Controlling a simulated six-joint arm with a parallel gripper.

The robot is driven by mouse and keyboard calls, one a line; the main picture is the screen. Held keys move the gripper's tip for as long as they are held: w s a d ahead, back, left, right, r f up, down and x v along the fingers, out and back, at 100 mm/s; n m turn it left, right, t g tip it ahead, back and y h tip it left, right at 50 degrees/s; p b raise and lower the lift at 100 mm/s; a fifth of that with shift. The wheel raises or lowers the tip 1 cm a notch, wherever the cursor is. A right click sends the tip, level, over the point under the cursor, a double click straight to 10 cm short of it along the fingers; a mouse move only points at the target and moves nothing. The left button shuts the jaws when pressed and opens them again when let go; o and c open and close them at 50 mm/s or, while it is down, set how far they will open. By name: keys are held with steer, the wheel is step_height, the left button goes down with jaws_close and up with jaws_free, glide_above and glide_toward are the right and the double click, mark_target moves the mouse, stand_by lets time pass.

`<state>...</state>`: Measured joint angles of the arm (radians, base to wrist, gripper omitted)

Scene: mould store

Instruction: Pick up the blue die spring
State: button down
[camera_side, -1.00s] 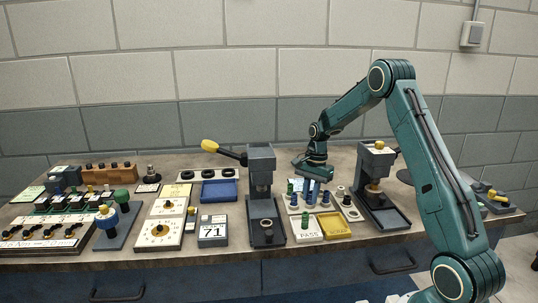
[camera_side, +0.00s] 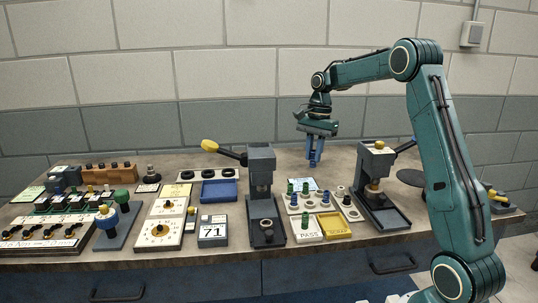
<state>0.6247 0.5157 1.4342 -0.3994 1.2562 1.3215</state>
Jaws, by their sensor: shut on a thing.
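My gripper (camera_side: 315,160) is raised in the air above the back of the bench, pointing down, with blue fingers. It is shut on a blue piece, which I take to be the blue die spring; it is small and hard to tell from the fingers. Below it stands a pale tray with holes (camera_side: 312,211), clear of the gripper. Green and blue upright pieces stand in the tray, among them another blue one (camera_side: 325,198).
A press (camera_side: 262,190) with a yellow-knobbed lever stands left of the tray, and another press (camera_side: 375,185) stands to its right. In front lie a white PASS plate (camera_side: 307,236) and a yellow tray (camera_side: 335,233). The air around the gripper is free.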

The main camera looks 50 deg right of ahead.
mark_target(313, 151)
steer(key=shift+r, duration=2.75)
steer(key=shift+a, duration=0.1)
